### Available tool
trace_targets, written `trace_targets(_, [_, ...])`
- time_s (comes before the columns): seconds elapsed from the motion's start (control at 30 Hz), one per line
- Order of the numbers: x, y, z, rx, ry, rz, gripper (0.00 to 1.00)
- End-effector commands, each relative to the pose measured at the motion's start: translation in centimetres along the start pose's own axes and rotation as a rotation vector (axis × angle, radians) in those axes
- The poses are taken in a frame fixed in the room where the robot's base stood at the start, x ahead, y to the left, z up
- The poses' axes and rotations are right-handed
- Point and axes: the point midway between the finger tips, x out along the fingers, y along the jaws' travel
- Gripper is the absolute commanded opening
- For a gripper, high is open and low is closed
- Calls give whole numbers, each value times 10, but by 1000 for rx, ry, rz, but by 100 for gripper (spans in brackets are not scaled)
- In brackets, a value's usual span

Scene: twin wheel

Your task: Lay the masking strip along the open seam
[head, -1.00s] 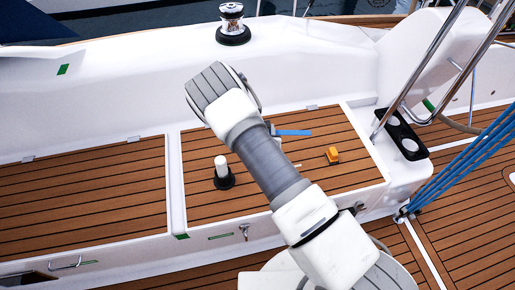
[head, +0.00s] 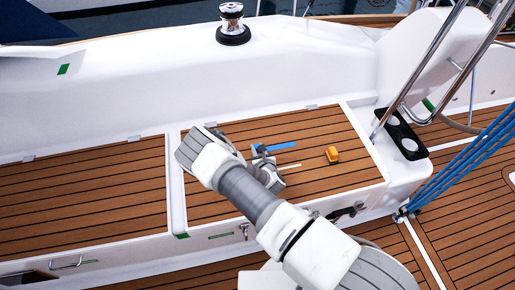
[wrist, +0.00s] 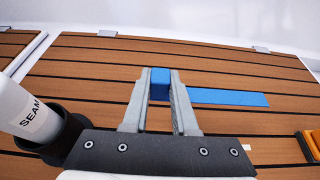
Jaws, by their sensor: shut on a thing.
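The blue masking strip (head: 282,146) extends to the right from my gripper over the teak seat panel. In the wrist view the flat strip (wrist: 228,97) lies level with a blue block (wrist: 160,84) at its left end. My gripper (wrist: 160,76) is shut on that block, one finger on each side. I cannot tell whether the strip touches the planks. A short pale line (head: 289,165), possibly the open seam, runs on the teak on the near side of the strip. Only its right end (wrist: 247,147) shows in the wrist view; my gripper hides the rest.
A white tube marked SEAM (wrist: 22,108) stands tilted in a black holder (wrist: 62,135), close left of my gripper. A yellow-orange block (head: 332,154) sits right of the pale line. A winch (head: 232,30) and steel rails (head: 415,75) stand beyond the panel.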

Motion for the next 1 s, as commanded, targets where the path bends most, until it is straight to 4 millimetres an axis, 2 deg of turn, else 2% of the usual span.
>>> trace_targets(0.13, [-2, -1, 2, 5, 0, -3, 0])
trace_targets(0.8, [24, -1, -60, 6, 0, -3, 0])
trace_targets(1.0, [29, 0, -72, 6, 0, -2, 0])
